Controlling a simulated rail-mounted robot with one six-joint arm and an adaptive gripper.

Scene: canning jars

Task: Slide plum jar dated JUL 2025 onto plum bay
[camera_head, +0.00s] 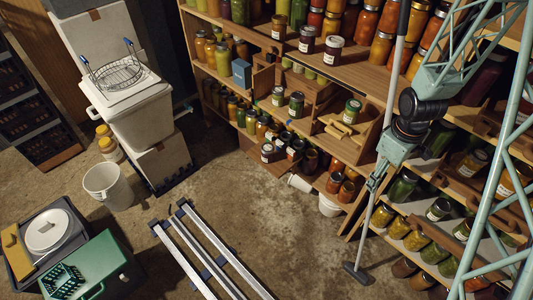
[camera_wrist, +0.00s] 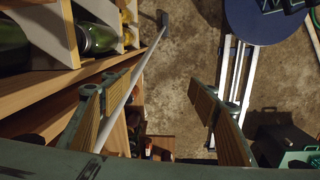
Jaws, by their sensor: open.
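Dark plum-coloured jars with pale labels show in the head view: one (camera_head: 307,39) and another (camera_head: 333,51) stand on the upper shelf of the centre rack. More dark jars (camera_head: 296,149) stand on a lower shelf. The labels are too small to read, so I cannot tell which is dated JUL 2025. I cannot make out which bay is the plum bay. My gripper (camera_head: 376,180) hangs in front of the right side of the shelves, apart from these jars. In the wrist view my gripper (camera_wrist: 165,77) is open, with nothing between its fingers.
A broom (camera_head: 359,272) stands upright close to my gripper; its head also shows in the wrist view (camera_wrist: 163,18). A wooden carrier (camera_head: 343,129) sits on the middle shelf. White rails (camera_head: 205,258) lie on the floor. A white bucket (camera_head: 107,186) stands left. The central floor is clear.

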